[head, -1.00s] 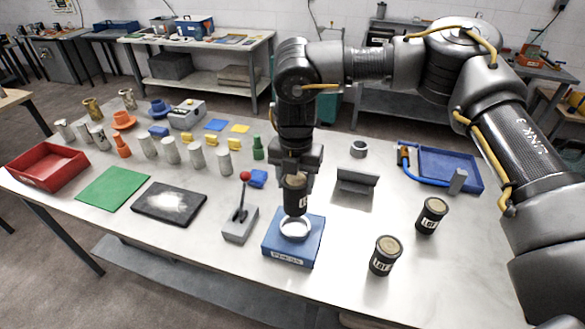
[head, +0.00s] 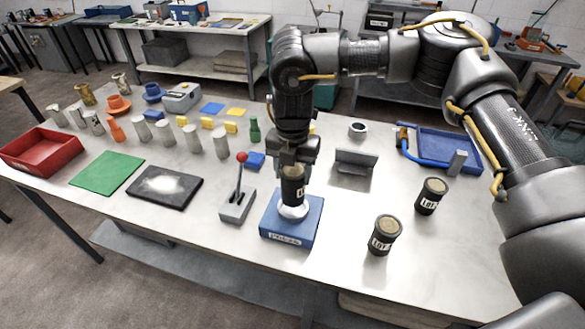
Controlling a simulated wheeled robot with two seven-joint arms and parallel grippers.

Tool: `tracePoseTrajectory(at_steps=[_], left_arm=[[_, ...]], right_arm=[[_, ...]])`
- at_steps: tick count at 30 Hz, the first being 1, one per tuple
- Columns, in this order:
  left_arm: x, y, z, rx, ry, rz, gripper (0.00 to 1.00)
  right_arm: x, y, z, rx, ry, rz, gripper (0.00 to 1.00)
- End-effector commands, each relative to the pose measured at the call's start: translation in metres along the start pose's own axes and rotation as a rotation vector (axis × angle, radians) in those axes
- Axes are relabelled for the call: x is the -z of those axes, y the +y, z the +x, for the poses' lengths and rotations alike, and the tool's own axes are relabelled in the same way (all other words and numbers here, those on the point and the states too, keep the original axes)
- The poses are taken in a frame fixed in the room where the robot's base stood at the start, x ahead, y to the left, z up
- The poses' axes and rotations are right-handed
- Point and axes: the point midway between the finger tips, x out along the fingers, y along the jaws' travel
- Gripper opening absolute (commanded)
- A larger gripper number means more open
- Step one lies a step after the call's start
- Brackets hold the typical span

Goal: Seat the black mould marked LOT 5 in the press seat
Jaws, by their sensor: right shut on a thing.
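My right gripper (head: 293,166) is shut on a black mould (head: 291,186) with a tan top. The mould is upright, with its lower end at the white ring seat (head: 293,212) on the blue press block (head: 283,230). I cannot tell whether it is fully down in the ring. Its white label is turned to the right and only partly shows, so I cannot read its number. Two more black moulds with LOT labels stand on the table at the right: one nearer (head: 384,235) and one farther (head: 431,196). Their numbers are too blurred to read. My left gripper is not in view.
A lever box with a red knob (head: 238,205) stands just left of the press. A grey angled stand (head: 354,167) is behind it to the right. A blue tray (head: 450,150) lies at the back right. A dark powdered board (head: 165,187), green mat (head: 107,173) and red bin (head: 42,150) lie left.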

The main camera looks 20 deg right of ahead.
Motion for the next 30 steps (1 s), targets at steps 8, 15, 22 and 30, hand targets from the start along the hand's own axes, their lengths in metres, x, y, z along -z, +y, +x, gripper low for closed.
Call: tracePoseTrajectory(at_steps=[8, 15, 22, 30], left_arm=[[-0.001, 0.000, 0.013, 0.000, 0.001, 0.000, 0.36], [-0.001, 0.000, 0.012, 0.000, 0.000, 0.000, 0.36], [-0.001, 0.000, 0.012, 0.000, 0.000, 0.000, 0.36], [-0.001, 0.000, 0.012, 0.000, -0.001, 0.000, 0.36]], right_arm=[[0.000, 0.000, 0.018, -0.001, -0.001, 0.000, 0.14], [0.000, 0.000, 0.019, -0.001, -0.001, 0.001, 0.14], [0.000, 0.000, 0.019, -0.001, -0.001, 0.000, 0.14], [0.001, 0.000, 0.019, -0.002, 0.000, 0.000, 0.14]])
